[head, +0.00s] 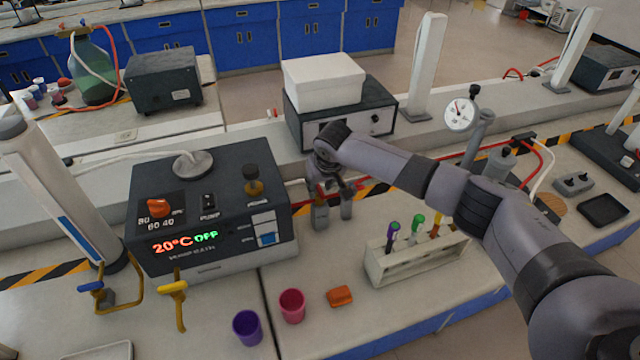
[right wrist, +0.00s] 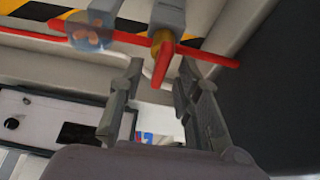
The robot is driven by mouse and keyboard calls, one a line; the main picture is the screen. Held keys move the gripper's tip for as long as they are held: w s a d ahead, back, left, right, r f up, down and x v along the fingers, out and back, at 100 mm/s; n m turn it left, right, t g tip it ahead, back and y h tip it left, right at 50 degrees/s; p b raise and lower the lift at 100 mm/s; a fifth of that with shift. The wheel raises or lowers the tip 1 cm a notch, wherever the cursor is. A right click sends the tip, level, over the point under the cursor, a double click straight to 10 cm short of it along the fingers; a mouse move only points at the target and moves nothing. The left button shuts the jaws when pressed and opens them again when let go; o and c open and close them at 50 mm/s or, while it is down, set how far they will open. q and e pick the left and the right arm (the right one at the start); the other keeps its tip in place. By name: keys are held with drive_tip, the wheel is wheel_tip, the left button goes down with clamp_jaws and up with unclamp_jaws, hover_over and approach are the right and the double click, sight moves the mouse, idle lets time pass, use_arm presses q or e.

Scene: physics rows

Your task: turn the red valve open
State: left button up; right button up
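The red valve shows in the right wrist view as a red lever (right wrist: 162,64) on a brass stem below a grey post (right wrist: 169,15). A thin red pipe (right wrist: 215,58) runs across behind it. My right gripper (right wrist: 163,72) is open, with its dark fingers on either side of the lever in that view; I cannot tell whether either touches it. In the head view my right gripper (head: 334,186) is at the bench beside two short grey posts (head: 320,214) and hides most of the valve. My left gripper is not in view.
A heater-like unit (head: 210,215) showing 20°C OFF stands left of the gripper. A tube rack (head: 415,262) is in front on the right. Cups (head: 292,306), an orange block (head: 340,296) and a yellow-handled tap (head: 173,288) are nearer. A white box (head: 324,80) tops the device behind.

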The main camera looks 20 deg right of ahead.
drive_tip(key=shift+f, duration=0.15)
clamp_jaws()
idle(0.4)
